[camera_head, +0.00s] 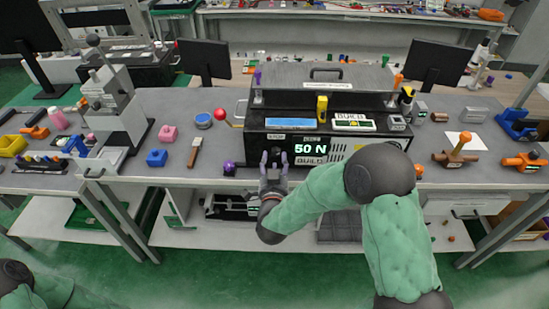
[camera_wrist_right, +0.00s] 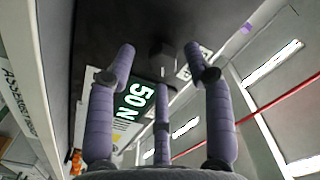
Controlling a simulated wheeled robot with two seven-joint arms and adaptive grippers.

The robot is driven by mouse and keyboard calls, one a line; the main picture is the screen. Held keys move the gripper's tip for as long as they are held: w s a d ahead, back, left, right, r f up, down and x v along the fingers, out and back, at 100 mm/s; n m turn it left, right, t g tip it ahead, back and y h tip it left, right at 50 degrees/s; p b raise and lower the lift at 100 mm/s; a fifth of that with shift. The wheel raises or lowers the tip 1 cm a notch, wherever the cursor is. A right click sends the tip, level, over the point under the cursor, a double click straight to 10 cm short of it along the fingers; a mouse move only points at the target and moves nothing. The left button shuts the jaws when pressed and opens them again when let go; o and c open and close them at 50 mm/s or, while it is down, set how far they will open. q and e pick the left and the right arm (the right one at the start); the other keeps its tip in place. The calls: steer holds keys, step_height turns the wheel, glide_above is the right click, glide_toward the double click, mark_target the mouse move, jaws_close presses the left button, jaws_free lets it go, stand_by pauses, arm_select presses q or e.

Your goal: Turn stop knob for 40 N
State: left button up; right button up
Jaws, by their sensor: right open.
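The black machine (camera_head: 262,128) on the bench has a lit display (camera_head: 311,149) reading "50 N" and a small "STOP" label on its front. The display, also reading 50 N, shows in the wrist view (camera_wrist_right: 134,102). A dark faceted stop knob (camera_wrist_right: 162,56) shows in the wrist view between and beyond my fingertips. My right gripper (camera_head: 274,158) is at the machine's front, just left of the display, with purple fingers spread open around the knob's position. I see no clear contact with the knob. Only a green part of my left arm shows at the lower left; its gripper is out of view.
A purple ball (camera_head: 229,168) lies left of my right gripper, and a red ball (camera_head: 220,114) is farther back.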

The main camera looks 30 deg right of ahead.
steer(key=v, duration=1)
steer(key=shift+w+f, duration=0.1)
